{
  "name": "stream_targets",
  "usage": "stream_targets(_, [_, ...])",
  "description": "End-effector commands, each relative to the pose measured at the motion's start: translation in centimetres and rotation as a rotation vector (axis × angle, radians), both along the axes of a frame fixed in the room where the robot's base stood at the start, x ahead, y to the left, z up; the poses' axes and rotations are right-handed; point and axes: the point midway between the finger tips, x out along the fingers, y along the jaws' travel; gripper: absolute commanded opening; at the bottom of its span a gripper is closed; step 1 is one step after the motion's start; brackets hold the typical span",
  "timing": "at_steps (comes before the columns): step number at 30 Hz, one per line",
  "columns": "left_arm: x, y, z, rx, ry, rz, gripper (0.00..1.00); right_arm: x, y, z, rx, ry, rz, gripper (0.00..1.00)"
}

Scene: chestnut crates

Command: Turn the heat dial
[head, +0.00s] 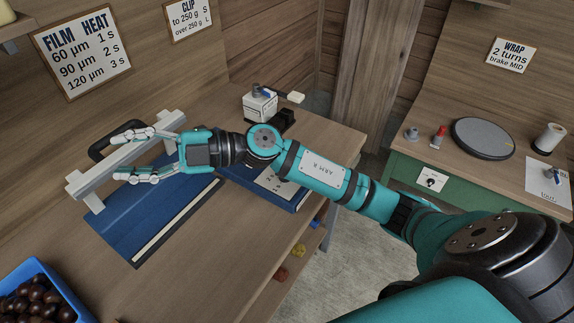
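A blue heat sealer lies on the left bench in the head view, with a blue plate (128,215), a pale strip (178,222) and a light grey bar (92,187). A black looped handle (98,149) stands behind the bar. A white marked panel (272,186) shows on the blue part at the right, partly covered by my arm. I cannot make out the heat dial; my arm may hide it. My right gripper (122,156) has its fingers spread and empty over the bar's left half; contact cannot be told. My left gripper is out of view.
A blue crate of chestnuts (62,277) stands at the bottom left. A small white box (260,105) stands at the bench's far end. A film heat sign (82,50) hangs on the wall. The right bench carries a dark round plate (483,138) and a roll (548,139).

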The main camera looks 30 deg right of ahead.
Motion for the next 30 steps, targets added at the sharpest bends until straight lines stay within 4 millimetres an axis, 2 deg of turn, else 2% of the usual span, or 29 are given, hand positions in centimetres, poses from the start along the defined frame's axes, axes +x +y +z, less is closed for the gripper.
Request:
stream_targets(2, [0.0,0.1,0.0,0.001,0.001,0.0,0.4,0.2,-0.5,-2.6,-0.248,-0.005,0.108,0.37])
stream_targets(5, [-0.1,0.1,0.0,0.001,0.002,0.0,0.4,1.0,-3.9,-6.7,-0.59,0.066,0.181,0.37])
stream_targets(6, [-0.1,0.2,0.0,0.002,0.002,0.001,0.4,1.6,-6.2,-8.1,-0.73,0.116,0.182,0.37])
stream_targets(8, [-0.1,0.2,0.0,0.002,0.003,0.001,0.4,2.5,-10.3,-9.5,-0.926,0.204,0.158,0.37])
stream_targets(9, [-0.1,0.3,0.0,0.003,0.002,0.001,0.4,3.1,-13.3,-10.1,-1.046,0.272,0.128,0.37])
stream_targets(12, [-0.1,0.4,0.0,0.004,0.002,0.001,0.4,3.9,-20.6,-10.0,-1.289,0.448,0.018,0.37])
stream_targets(15, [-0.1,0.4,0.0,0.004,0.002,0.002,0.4,3.9,-26.4,-8.9,-1.448,0.603,-0.098,0.37])
stream_targets(18, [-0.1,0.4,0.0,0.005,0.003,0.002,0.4,3.4,-30.0,-7.8,-1.535,0.712,-0.181,0.37])
stream_targets(21, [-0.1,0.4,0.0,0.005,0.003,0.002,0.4,3.1,-31.7,-7.3,-1.573,0.767,-0.223,0.37])
stream_targets(23, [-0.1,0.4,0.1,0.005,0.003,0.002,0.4,3.0,-32.0,-7.6,-1.581,0.779,-0.229,0.37])
stream_targets(26, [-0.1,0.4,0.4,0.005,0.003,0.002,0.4,2.9,-32.0,-8.8,-1.582,0.782,-0.227,0.37])
stream_targets(30, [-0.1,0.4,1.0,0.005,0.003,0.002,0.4,2.9,-31.9,-11.4,-1.58,0.782,-0.224,0.37])
